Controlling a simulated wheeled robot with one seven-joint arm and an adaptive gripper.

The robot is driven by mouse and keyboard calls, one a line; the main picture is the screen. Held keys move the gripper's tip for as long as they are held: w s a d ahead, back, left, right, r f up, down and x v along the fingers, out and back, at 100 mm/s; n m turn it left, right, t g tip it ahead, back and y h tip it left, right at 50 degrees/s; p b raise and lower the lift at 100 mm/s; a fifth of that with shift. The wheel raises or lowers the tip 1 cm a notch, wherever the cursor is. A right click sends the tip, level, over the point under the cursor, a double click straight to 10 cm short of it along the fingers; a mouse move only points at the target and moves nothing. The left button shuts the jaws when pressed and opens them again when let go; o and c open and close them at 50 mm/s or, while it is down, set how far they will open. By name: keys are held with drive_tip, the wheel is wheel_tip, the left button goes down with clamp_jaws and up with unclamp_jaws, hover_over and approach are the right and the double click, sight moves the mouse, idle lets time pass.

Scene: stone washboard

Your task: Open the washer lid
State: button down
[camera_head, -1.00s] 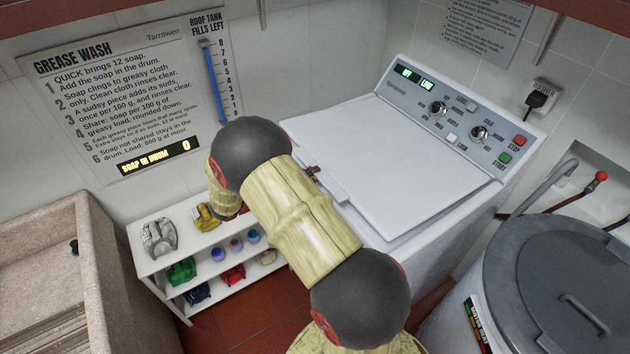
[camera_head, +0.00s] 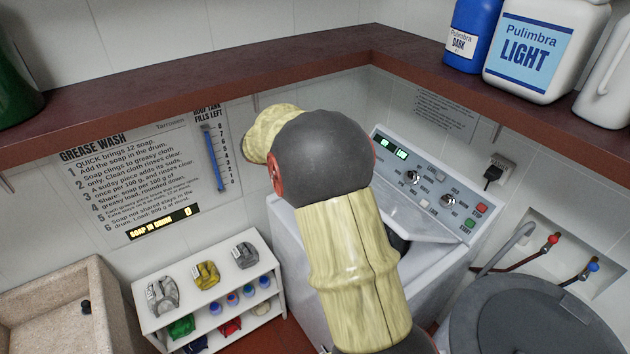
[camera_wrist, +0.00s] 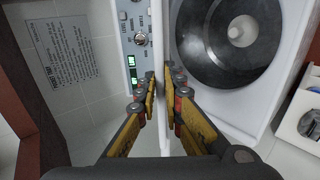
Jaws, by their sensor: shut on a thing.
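The white washer (camera_head: 305,270) stands in the corner, largely behind my arm in the head view. Its lid (camera_head: 440,226) is raised, with a dark opening showing below it. In the wrist view the lid (camera_wrist: 158,35) is seen edge-on as a thin white plate. My gripper (camera_wrist: 161,82) is shut on the lid, one finger on each side. The dark round drum opening (camera_wrist: 232,35) with a pale centre post is uncovered to the right of the lid. My gripper is hidden behind my arm in the head view.
A brown shelf (camera_head: 290,70) with bottles runs above the washer. The control panel (camera_head: 430,185) is behind the lid. A grey lidded tub (camera_head: 520,315) stands at right, a low white rack (camera_head: 210,320) and stone sink (camera_head: 50,290) at left.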

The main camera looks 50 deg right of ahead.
drive_tip(key=s+d+r+y+p, duration=0.1)
drive_tip(key=s+d+r+p, duration=0.2)
drive_tip(key=d, duration=0.6)
drive_tip(key=s+d+r+y+p, duration=0.1)
drive_tip(key=s+d+r+p, duration=0.2)
drive_tip(key=d+r+p, duration=0.5)
drive_tip(key=s+d+r+t+y+p, duration=0.1)
drive_tip(key=s+d+r+p, duration=0.2)
drive_tip(key=d+r+p, duration=0.3)
drive_tip(key=shift+d+r, duration=0.6)
drive_tip(key=shift+d, duration=2.05)
drive_tip(key=shift+s, duration=0.1)
drive_tip(key=c, duration=2)
unclamp_jaws()
drive_tip(key=shift+d+f, duration=0.1)
drive_tip(key=shift+c, duration=0.2)
drive_tip(key=shift+o, duration=0.6)
drive_tip(key=shift+r, duration=0.3)
drive_tip(key=v, duration=0.7)
drive_tip(key=shift+a+r, duration=0.2)
drive_tip(key=shift+a, duration=0.1)
